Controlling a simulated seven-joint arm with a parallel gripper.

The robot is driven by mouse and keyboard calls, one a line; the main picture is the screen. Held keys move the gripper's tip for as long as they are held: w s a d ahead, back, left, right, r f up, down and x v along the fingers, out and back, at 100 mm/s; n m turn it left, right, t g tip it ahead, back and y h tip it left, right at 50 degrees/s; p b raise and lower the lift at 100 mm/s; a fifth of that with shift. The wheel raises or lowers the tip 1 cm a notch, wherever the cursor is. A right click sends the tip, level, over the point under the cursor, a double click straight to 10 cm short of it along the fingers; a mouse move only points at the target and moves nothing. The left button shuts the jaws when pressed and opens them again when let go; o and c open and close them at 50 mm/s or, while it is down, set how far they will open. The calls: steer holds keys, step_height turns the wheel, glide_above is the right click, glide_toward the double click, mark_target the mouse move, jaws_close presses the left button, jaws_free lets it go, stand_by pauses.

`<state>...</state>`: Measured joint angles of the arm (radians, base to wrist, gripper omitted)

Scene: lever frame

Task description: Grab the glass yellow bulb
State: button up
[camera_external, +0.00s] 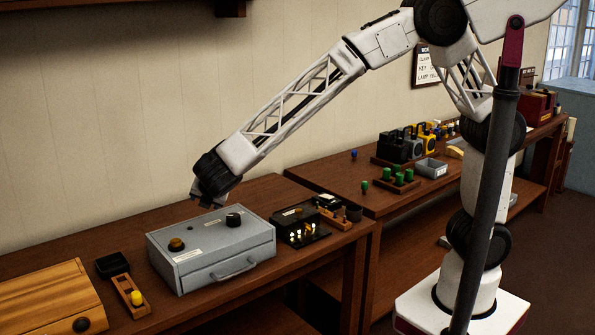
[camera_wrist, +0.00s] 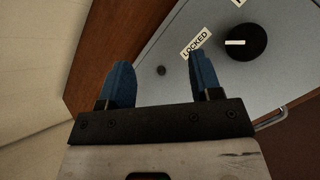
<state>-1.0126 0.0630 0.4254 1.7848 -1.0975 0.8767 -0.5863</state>
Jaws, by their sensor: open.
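A small round yellow piece (camera_external: 137,298), which looks like the yellow bulb, sits upright in a narrow wooden holder (camera_external: 124,285) at the lower left of the near bench. Whether it is glass is too small to tell. It is not in the wrist view. My gripper (camera_external: 203,197) hangs above the back of a grey metal box (camera_external: 215,250), behind and to the right of the bulb.
The grey box has a black knob (camera_external: 234,219), an amber button (camera_external: 176,244) and a front drawer handle. A dark panel with small lit bulbs (camera_external: 300,235) stands right.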

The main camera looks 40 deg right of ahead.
steer(key=s+a+n, duration=0.1)
steer(key=s+a, duration=0.1)
steer(key=a, duration=0.2)
steer(key=s+a+f+n+t+y, duration=0.1)
steer(key=s+a, duration=0.1)
steer(key=a, duration=0.1)
steer(key=s+a+f+n+y, duration=0.1)
steer(key=s+a+n, duration=0.1)
steer(key=s+a, duration=0.1)
steer(key=shift+s+a+f+t, duration=0.1)
steer(key=shift+a+f+t, duration=0.05)
steer(key=shift+a, duration=0.3)
steer(key=shift+a+f+t, duration=0.1)
steer(key=shift+a+t, duration=0.05)
steer(key=shift+a, duration=0.25)
steer(key=s+a+f+n+y, duration=0.2)
steer(key=s+a+n, duration=0.1)
steer(key=s+a, duration=0.55)
steer(key=n+t+y, duration=0.1)
steer(key=n+t, duration=0.1)
steer(key=n, duration=0.3)
glide_toward(139, 296)
steer(key=x, duration=0.2)
steer(key=shift+w+f, duration=0.2)
steer(key=shift+w+a, duration=0.1)
steer(key=shift+x, duration=1.15)
steer(key=shift+w, duration=0.15)
steer(key=shift+x, duration=2.5)
